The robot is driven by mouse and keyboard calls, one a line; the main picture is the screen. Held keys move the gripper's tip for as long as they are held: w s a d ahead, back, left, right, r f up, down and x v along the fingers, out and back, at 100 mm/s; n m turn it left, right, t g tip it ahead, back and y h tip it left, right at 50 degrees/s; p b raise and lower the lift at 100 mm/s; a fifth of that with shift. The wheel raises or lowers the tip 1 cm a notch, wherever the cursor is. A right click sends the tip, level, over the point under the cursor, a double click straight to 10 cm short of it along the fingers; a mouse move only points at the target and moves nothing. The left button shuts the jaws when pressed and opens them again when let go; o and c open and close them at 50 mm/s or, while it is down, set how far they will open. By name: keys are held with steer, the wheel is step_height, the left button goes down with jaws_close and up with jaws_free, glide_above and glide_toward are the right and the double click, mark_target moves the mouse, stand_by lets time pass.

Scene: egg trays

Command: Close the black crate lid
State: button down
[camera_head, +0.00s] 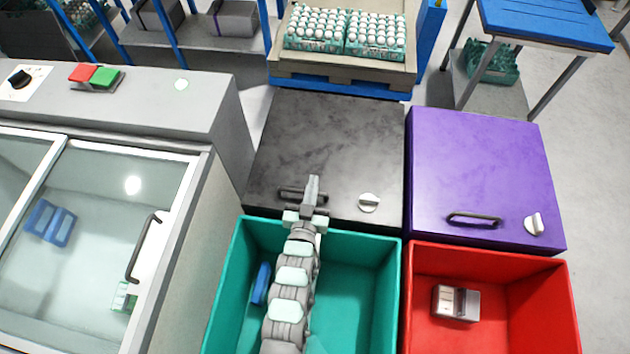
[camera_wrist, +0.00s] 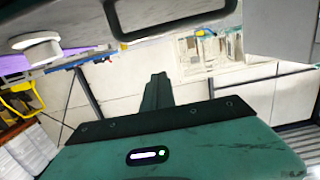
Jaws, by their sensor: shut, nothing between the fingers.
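The black crate lid (camera_head: 330,140) is a dark, mottled panel at the centre, with a dark bar handle (camera_head: 302,194) and a white knob (camera_head: 369,202) near its front edge. It looks about flat, but I cannot tell whether it is fully down. My gripper (camera_head: 313,190) is at the front of the lid, by the right part of the handle, with its fingers together and empty. In the wrist view my gripper's fingers (camera_wrist: 156,92) point away from the camera; the handle (camera_wrist: 165,30) and knob (camera_wrist: 38,45) show above them. I cannot tell whether the gripper touches the lid.
A teal open bin (camera_head: 360,290) lies beneath my arm, holding a blue item (camera_head: 261,284). To the right are a purple lid (camera_head: 480,170) and a red bin (camera_head: 520,330) with a small grey box (camera_head: 456,303). A glass-topped cabinet (camera_head: 225,110) stands left. Egg trays (camera_head: 345,50) are behind.

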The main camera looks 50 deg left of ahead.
stand_by(0.4)
step_height(320, 180, up, 5)
steer(key=p, duration=0.3)
steer(key=s+d+f, duration=0.2)
steer(key=s+d, duration=0.4)
steer(key=shift+s+f, duration=0.25)
steer(key=shift+s, duration=0.1)
steer(key=shift+d, duration=0.1)
